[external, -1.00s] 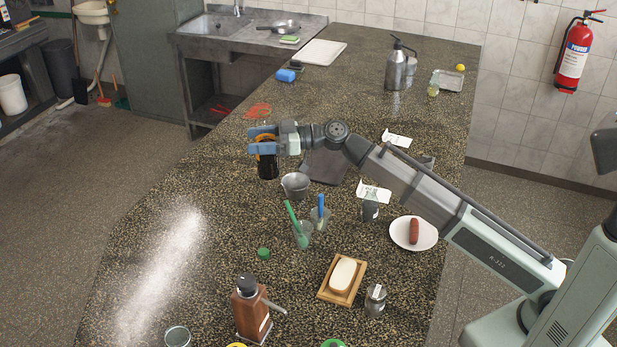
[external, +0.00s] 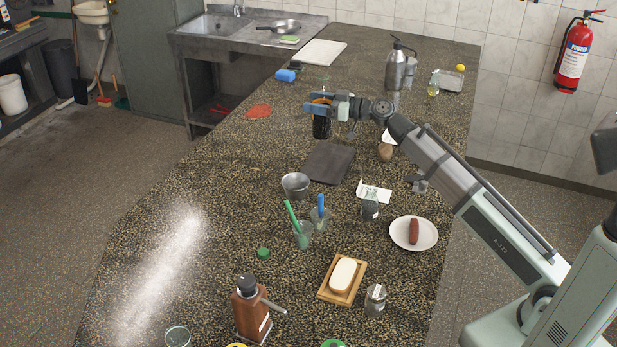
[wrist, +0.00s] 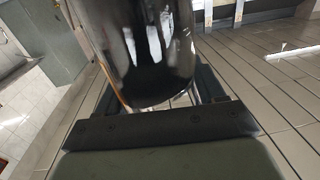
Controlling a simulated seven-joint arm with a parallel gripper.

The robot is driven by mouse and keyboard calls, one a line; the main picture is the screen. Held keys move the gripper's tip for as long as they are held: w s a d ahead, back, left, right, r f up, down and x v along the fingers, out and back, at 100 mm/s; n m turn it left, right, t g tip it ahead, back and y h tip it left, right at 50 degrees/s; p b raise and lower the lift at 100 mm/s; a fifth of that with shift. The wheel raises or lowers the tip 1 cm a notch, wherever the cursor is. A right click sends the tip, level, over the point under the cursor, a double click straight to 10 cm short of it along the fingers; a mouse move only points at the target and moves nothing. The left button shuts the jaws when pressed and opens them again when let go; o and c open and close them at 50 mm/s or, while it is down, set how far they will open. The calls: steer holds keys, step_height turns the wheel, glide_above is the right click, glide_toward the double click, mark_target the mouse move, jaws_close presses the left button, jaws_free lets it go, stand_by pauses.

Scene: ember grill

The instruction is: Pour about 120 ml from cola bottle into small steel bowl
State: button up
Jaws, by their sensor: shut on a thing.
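My gripper (external: 318,108) is shut on the cola bottle (external: 321,128), a dark bottle with an orange band near the jaws. It looks upright in the external view, behind the dark flat board. In the wrist view the dark glossy bottle (wrist: 145,50) fills the space between the fingers. The small steel bowl (external: 295,186) stands on the counter, nearer the camera and left of the board; its inside is only partly visible. The bottle is well apart from the bowl. I cannot tell the liquid level.
A dark board (external: 328,163) lies behind the bowl. Glasses with a green straw (external: 303,236) and a blue straw (external: 320,218) stand in front of it. A small jar (external: 370,208) and a plate with a sausage (external: 402,243) are at right. The counter left of the bowl is clear.

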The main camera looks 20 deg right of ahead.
steer(key=shift+w+d+f, duration=0.15)
steer(key=shift+d+f, duration=0.05)
steer(key=shift+d, duration=0.3)
steer(key=shift+w+d+f, duration=0.15)
steer(key=shift+d+f, duration=0.05)
steer(key=shift+d, duration=0.25)
step_height(320, 180, down, 17)
steer(key=shift+h, duration=0.3)
steer(key=f+n+g+h, duration=0.1)
steer(key=n+h, duration=0.1)
steer(key=f+n+h, duration=0.1)
steer(key=n+h, duration=0.1)
steer(key=h, duration=0.1)
steer(key=d+f+n+g+h, duration=0.1)
steer(key=f+h, duration=0.1)
steer(key=shift+w+n+g, duration=0.1)
steer(key=shift+n+g, duration=0.2)
steer(key=shift+n, duration=0.1)
steer(key=f+h, duration=0.1)
steer(key=d+f+n+h, duration=0.1)
steer(key=shift+d+f+h, duration=0.1)
steer(key=shift+f+h, duration=0.15)
steer(key=shift+h, duration=0.15)
steer(key=shift+a+n+h, duration=0.35)
steer(key=shift+n+h, duration=0.15)
steer(key=shift+a, duration=0.1)
